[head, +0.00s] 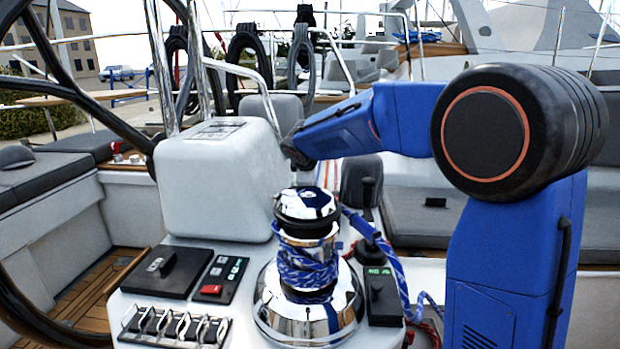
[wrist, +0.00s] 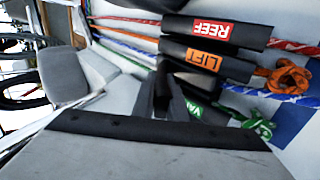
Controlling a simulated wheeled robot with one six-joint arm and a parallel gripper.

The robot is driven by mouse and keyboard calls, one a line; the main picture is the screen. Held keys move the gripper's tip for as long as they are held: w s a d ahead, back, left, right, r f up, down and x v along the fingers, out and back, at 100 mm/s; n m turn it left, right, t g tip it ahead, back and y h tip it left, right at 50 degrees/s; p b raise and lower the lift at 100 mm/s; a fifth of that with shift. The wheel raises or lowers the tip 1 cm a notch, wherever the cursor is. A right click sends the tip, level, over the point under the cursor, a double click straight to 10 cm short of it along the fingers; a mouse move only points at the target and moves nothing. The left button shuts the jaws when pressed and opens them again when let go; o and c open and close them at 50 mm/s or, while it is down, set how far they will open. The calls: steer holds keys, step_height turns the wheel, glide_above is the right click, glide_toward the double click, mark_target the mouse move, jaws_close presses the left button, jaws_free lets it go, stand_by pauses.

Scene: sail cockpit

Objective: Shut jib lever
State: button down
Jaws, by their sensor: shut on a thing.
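My gripper (wrist: 166,98) shows in the wrist view as two dark fingers close together, past a wide grey housing. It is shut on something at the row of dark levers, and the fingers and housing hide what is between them. Beside the fingers is a lever with a green label (wrist: 205,110), only "VA" readable. Above it are the orange LIFT lever (wrist: 207,60) and the red REEF lever (wrist: 212,31). No label reading jib is visible. In the head view, my gripper (head: 296,152) is partly hidden behind the white console box (head: 222,180).
A chrome winch (head: 308,255) wrapped in blue rope stands in front of my arm, with a black control stick (head: 368,200) beside it. Coloured ropes (wrist: 125,40) run to the levers, with an orange knot (wrist: 288,76) at the right. Grey seats (head: 425,215) lie beyond.

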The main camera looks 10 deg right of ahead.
steer(key=shift+s+a+f+t, duration=0.1)
steer(key=shift+s+f+t, duration=0.35)
steer(key=shift+t, duration=0.15)
steer(key=shift+h, duration=0.3)
steer(key=c, duration=1.8)
jaws_free()
steer(key=shift+o, duration=0.2)
steer(key=shift+s, duration=0.1)
steer(key=v, duration=1.7)
steer(key=shift+s, duration=0.3)
steer(key=shift+f, duration=0.1)
